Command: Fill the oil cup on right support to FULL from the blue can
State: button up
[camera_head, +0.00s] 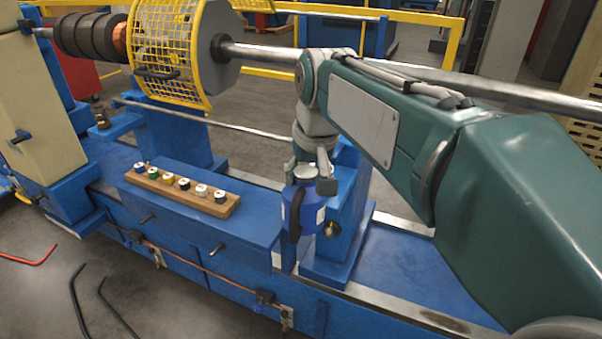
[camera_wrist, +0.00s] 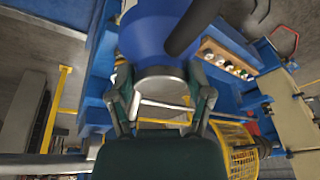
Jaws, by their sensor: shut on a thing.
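The blue can (camera_head: 309,214) hangs from my gripper (camera_head: 309,186) in front of the right support (camera_head: 350,208). It looks about upright, with its dark handle on the left and a pale label on the right. My gripper is shut on the can near its silver top. In the wrist view the can (camera_wrist: 150,38) is just beyond the fingers of my gripper (camera_wrist: 163,100). I cannot make out the oil cup on the right support; the can, gripper and arm cover much of that support. The can's spout cannot be made out.
A wooden rack (camera_head: 160,186) with several small capped bottles lies on the blue bench (camera_head: 236,236) left of the can. A steel shaft (camera_head: 262,52) runs behind my arm. A yellow mesh guard (camera_head: 180,55) stands at upper left. The blue bed (camera_head: 400,262) to the right is clear.

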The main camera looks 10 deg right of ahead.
jog(key=d, duration=0.1)
jog(key=d+f+g, duration=0.1)
jog(key=d, duration=0.1)
jog(key=shift+w+f+y, duration=0.1)
jog(key=shift+w+y, duration=0.05)
jog(key=shift+y, duration=0.25)
jog(key=shift+d+f+g, duration=0.1)
jog(key=shift+f+g, duration=0.15)
jog(key=shift+g, duration=0.25)
jog(key=shift+w+a+f+g+y, duration=0.1)
jog(key=shift+a+f+g+y, duration=0.15)
jog(key=shift+f+g+y, duration=0.05)
jog(key=shift+a, duration=1.1)
jog(key=shift+d, duration=1.4)
jog(key=shift+a, duration=0.35)
jog(key=shift+a, duration=0.7)
jog(key=shift+d, duration=0.2)
